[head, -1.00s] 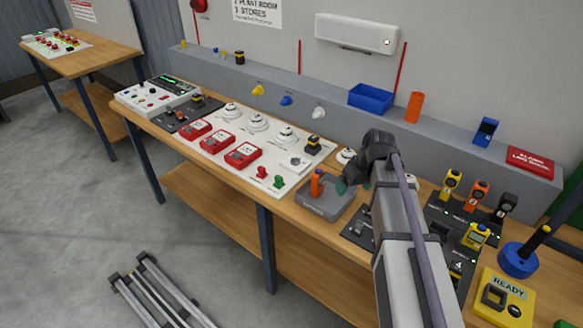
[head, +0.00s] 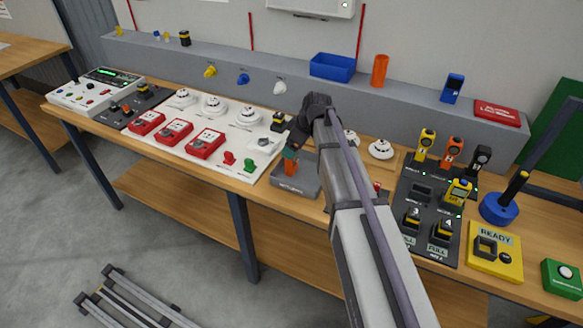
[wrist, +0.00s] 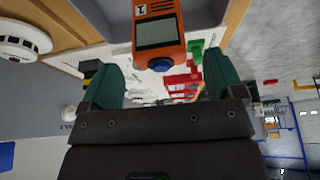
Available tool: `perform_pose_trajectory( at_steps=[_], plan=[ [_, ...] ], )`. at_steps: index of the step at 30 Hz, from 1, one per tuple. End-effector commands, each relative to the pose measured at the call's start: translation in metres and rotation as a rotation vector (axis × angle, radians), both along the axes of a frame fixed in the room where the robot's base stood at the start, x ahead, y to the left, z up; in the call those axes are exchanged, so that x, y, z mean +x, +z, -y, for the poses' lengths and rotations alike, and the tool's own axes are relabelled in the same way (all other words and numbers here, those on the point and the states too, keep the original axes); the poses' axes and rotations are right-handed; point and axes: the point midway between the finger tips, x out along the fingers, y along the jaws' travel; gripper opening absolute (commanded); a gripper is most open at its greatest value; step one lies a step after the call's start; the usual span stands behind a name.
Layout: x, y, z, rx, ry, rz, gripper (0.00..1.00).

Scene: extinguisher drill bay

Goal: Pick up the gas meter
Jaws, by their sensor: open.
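The likely gas meter is an orange handheld device (head: 290,167) with a grey screen and a blue button, standing in a grey holder (head: 291,187) on the bench. In the wrist view the orange device (wrist: 160,28) shows at the top centre, between the two green fingers. My gripper (head: 296,144) is at the device's upper part in the head view. It also shows in the wrist view (wrist: 161,72), open, with gaps between both fingers and the device. A yellow device with a screen (head: 459,190) stands on the dark panel to the right.
Red call boxes (head: 204,143) and white detectors (head: 247,115) lie left of the holder on a white board. Detectors (head: 381,149) stand behind my arm. A dark panel (head: 411,197) with several devices is at right. A grey ledge (head: 150,53) runs behind.

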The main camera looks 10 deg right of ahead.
Motion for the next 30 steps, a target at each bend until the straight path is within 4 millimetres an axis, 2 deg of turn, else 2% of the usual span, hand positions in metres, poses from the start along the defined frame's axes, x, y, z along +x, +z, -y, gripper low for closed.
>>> perform_pose_trajectory(
  at_steps=[2,9,16,30],
  plan=[
    [0.001,-0.006,-0.001,0.0,0.0,0.0,0.87],
    [0.011,-0.049,-0.013,0.0,0.001,0.0,0.87],
    [0.011,-0.046,-0.014,0.0,-0.001,0.0,0.87],
    [0.011,-0.046,-0.014,0.0,0.0,0.0,0.43]
  ],
)
